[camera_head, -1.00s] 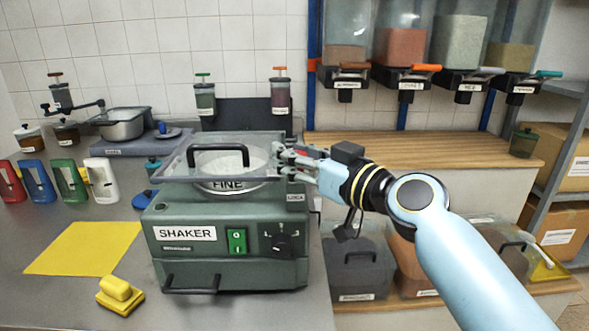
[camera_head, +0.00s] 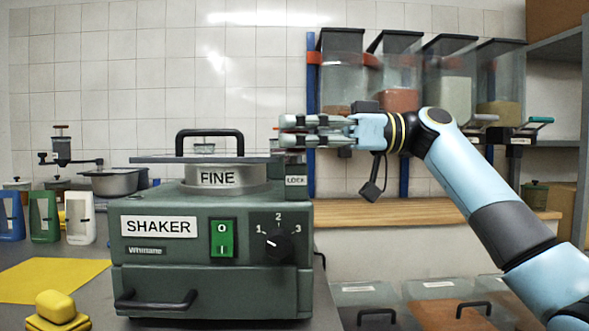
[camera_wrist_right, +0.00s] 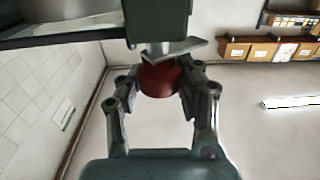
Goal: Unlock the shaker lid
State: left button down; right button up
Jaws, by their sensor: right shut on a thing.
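The green shaker (camera_head: 145,250) stands on the counter in the head view. A LOCK label (camera_head: 296,181) sits at the right end of the lid. My right gripper (camera_head: 286,129) reaches in from the right, just above that end. In the right wrist view its fingers are shut around a red knob (camera_wrist_right: 158,80), beside a grey metal lever piece (camera_wrist_right: 175,49). My left gripper is not in view.
Clear hoppers (camera_head: 400,80) hang on the wall at the right. A wooden shelf (camera_head: 400,212) and lidded bins (camera_head: 365,295) stand right of the shaker. Coloured holders (camera_head: 80,217), a yellow mat (camera_head: 50,281) and a yellow block (camera_head: 56,306) are at the left.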

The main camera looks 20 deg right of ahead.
jog(key=g, duration=0.1)
jog(key=n+g+b, duration=0.2)
jog(key=shift+f+g+y, duration=0.25)
jog(key=shift+g+y, duration=0.05)
jog(key=shift+g, duration=0.1)
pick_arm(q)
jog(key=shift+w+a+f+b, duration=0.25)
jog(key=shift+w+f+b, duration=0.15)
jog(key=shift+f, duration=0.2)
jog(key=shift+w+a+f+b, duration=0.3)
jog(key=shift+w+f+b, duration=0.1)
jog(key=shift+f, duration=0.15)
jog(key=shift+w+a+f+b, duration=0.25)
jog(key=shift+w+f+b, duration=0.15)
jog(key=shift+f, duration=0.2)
pick_arm(e)
jog(key=shift+r+n+g, duration=0.15)
jog(key=shift+n+g, duration=1.35)
jog(key=shift+g, duration=0.5)
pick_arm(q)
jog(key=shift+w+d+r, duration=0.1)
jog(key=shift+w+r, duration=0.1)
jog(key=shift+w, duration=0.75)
pick_arm(e)
jog(key=shift+r+n+g, duration=0.1)
jog(key=shift+n+g, duration=0.3)
jog(key=shift+g, duration=0.2)
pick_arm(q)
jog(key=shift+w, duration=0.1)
